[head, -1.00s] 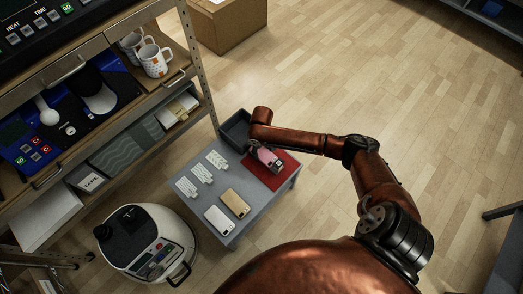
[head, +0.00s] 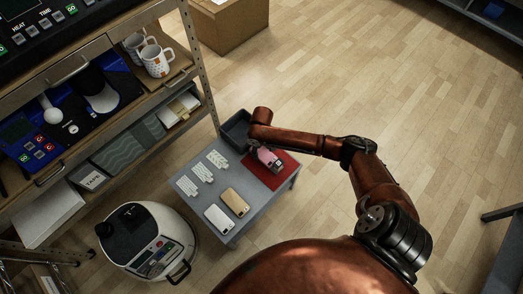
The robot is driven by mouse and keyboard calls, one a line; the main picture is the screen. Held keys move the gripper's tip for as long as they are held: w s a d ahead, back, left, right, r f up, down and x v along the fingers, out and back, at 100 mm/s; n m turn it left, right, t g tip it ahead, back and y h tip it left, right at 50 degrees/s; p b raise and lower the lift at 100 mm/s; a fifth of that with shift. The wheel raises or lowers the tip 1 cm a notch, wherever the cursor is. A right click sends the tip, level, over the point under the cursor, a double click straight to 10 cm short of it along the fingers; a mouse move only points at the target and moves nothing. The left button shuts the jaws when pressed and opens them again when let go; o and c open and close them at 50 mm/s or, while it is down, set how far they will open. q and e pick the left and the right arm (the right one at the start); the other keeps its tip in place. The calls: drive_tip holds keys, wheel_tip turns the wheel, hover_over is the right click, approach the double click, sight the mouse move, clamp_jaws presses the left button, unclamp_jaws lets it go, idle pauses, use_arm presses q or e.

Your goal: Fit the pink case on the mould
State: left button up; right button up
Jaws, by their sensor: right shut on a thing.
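The pink case (head: 267,156) is above or on the red mat (head: 285,170) at the right end of the small grey table. It has a dark patch at its lower right end. My right gripper (head: 257,147) is shut on the pink case at its upper left end. The gripper is small and partly hidden by my wrist. I cannot make out the mould apart from the case, nor whether the case touches anything below. My left gripper is not in view.
The grey table (head: 232,206) also carries a white case (head: 219,219), a tan case (head: 235,202) and several white slotted strips (head: 202,173). A dark tray (head: 236,129) lies at its back. A shelf with mugs (head: 156,60) and a white round machine (head: 147,243) stand left.

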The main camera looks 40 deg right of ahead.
drive_tip(key=shift+f, duration=0.65)
drive_tip(key=o, duration=0.8)
drive_tip(key=shift+c, duration=0.2)
